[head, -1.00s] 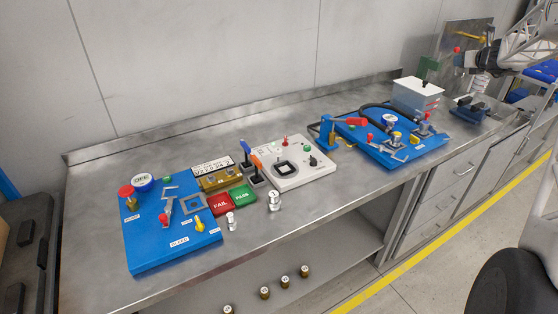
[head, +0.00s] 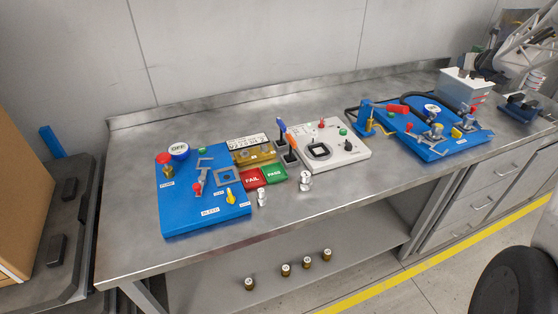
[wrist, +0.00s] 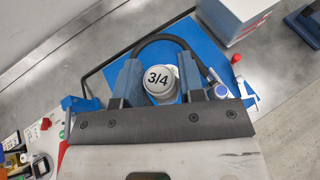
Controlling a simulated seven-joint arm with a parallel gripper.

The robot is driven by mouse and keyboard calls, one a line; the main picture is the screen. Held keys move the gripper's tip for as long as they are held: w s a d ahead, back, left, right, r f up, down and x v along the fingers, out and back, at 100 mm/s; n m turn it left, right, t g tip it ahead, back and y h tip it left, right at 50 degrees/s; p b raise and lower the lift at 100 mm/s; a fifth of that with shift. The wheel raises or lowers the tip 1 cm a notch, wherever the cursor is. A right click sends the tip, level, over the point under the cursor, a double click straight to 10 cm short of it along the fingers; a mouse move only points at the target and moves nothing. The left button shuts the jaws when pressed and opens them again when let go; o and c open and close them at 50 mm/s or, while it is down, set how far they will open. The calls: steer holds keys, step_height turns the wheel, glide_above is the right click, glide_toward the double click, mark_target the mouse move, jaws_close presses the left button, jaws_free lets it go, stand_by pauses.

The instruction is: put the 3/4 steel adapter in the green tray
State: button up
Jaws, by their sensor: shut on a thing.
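The 3/4 steel adapter (wrist: 158,79), a round silvery piece with "3/4" on its top, shows in the wrist view. My gripper (wrist: 160,84) is shut on it, one blue finger on each side. Behind it in that view lies a blue board; how far below cannot be told. The green tray (head: 275,174), marked PASS, lies on the bench in the head view, beside the red FAIL tray (head: 252,180). My arm is at the upper right of the head view, far from the trays; the fingers are not clear there.
Two other steel fittings stand on the bench by the trays, one left (head: 262,198) and one right (head: 305,180). A white control box (head: 340,160) and joysticks (head: 289,150) stand nearby. Blue station boards are left (head: 205,215) and right (head: 440,147). Several brass fittings sit on the lower shelf.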

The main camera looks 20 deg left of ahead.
steer(key=shift+s+a+f+m+h, duration=0.5)
steer(key=shift+s+a+f, duration=1.35)
steer(key=shift+a, duration=2.65)
steer(key=shift+s+a+f+m+h, duration=0.5)
steer(key=shift+s+a+f, duration=0.65)
steer(key=shift+s+a, duration=2.4)
steer(key=shift+s+a+f+m+h, duration=0.5)
steer(key=shift+s+a+f, duration=0.85)
steer(key=shift+a, duration=4.1)
steer(key=s+a+f+m+h, duration=0.2)
steer(key=s+a+f+h, duration=0.1)
steer(key=s+a, duration=0.9)
steer(key=s+a+f+m+h, duration=0.3)
steer(key=s+a+f, duration=0.3)
steer(key=s+a, duration=0.6)
steer(key=shift+s+a+h, duration=0.3)
steer(key=shift+s, duration=3.55)
steer(key=shift+f, duration=0.2)
steer(key=shift+f, duration=1.9)
steer(key=shift+f, duration=0.15)
